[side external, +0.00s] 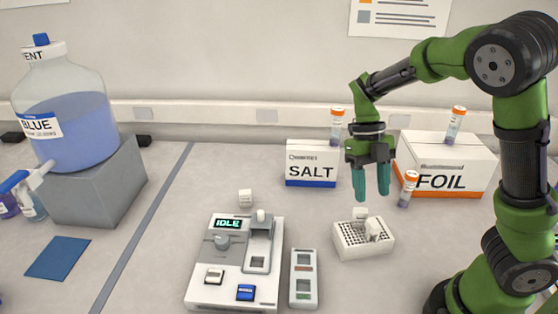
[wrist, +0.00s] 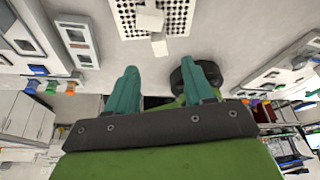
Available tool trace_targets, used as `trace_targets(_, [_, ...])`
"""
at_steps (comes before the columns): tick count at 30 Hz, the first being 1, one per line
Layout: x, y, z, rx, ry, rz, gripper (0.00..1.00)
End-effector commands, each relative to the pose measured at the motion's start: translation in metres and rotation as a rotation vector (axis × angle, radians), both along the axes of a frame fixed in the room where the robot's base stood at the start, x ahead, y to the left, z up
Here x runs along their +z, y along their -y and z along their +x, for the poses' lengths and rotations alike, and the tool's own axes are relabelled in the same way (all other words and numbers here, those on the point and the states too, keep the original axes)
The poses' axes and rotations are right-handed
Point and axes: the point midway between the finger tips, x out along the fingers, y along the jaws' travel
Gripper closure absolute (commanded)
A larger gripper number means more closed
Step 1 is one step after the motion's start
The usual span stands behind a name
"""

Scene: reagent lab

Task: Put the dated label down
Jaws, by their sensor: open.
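I cannot make out a dated label in either view. My gripper (side external: 371,194) is open, with its two teal fingers pointing down and nothing seen between them. It hangs above the white perforated rack (side external: 346,250), apart from it. Small white pieces (side external: 372,231) stand on the rack; their faces are too small to read. In the wrist view my gripper (wrist: 167,72) also shows open and empty, and the rack (wrist: 178,22) with the white pieces (wrist: 150,18) is at the top.
A white device (side external: 207,278) reading IDLE stands left of a narrow switch panel (side external: 303,285). A small white cube (side external: 245,197) lies behind it. SALT (side external: 312,168) and FOIL (side external: 470,180) boxes and orange-capped vials (side external: 408,188) stand behind. A blue mat (side external: 58,257) lies left.

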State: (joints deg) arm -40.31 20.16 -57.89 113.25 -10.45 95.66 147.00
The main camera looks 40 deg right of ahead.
Motion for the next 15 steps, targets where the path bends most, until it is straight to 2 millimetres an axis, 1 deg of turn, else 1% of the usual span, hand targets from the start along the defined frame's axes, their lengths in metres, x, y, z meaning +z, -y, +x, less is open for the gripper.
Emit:
trace_targets(1, [0.008, 0.002, 0.003, -0.001, 0.003, -0.001, 0.48])
trace_targets(3, [0.016, 0.003, 0.007, -0.002, 0.002, -0.001, 0.48])
trace_targets(7, [0.026, 0.005, 0.009, 0.005, 0.003, 0.005, 0.48])
trace_targets(9, [0.028, 0.004, 0.009, 0.049, 0.020, 0.033, 0.48])
trace_targets(11, [0.029, 0.003, 0.007, 0.134, 0.055, 0.084, 0.48])
trace_targets(14, [0.031, -0.002, 0.001, 0.386, 0.172, 0.213, 0.48])
trace_targets(15, [0.033, -0.005, -0.002, 0.520, 0.238, 0.269, 0.48])
